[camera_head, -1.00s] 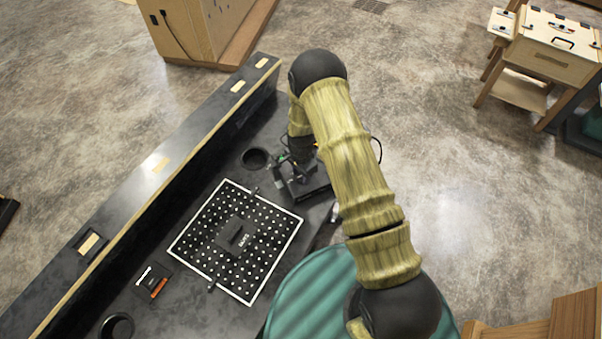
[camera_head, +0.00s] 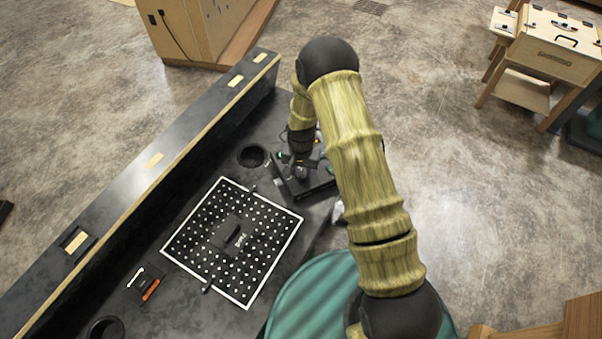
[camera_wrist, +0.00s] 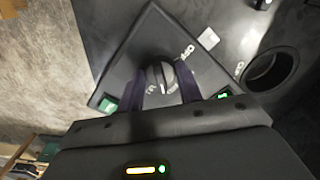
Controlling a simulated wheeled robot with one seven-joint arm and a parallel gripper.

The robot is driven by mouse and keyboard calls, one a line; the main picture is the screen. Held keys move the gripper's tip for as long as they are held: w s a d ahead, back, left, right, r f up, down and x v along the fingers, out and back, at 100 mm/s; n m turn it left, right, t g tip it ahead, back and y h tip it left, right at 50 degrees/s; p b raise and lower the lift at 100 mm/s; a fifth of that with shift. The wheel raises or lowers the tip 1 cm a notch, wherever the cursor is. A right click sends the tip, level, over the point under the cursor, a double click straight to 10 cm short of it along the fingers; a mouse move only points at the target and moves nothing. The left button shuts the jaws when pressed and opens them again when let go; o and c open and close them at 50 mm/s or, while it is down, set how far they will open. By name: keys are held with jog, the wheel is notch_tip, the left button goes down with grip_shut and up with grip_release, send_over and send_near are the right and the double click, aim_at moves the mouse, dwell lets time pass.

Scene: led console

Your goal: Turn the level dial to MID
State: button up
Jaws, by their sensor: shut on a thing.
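The level dial (camera_wrist: 161,78) is a round grey knob on a dark console plate (camera_wrist: 128,62) in the wrist view. My gripper (camera_wrist: 163,82) has one dark finger on each side of the dial and is shut on it. An OFF label shows beyond the dial at upper right. Another label at its lower left is partly hidden and too blurred to read. Which label the dial points to is unclear. In the head view the console (camera_head: 318,187) sits at the bench edge, with my gripper (camera_head: 298,168) over it; the dial is hidden there.
Green-lit parts (camera_wrist: 107,104) flank the dial on the plate. A round black cup-like opening (camera_head: 252,156) lies left of the console. A white-dotted board (camera_head: 208,222) with a dark block lies on the bench. A raised ledge (camera_head: 155,160) runs along the far side.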

aim_at(301, 172)
jog(key=shift+n+b, duration=0.45)
jog(key=shift+n, duration=0.75)
jog(key=o, duration=1)
jog(key=shift+r, duration=0.1)
notch_tip(301, 172, up, 17)
jog(key=b, duration=0.3)
jog(key=shift+r, duration=0.15)
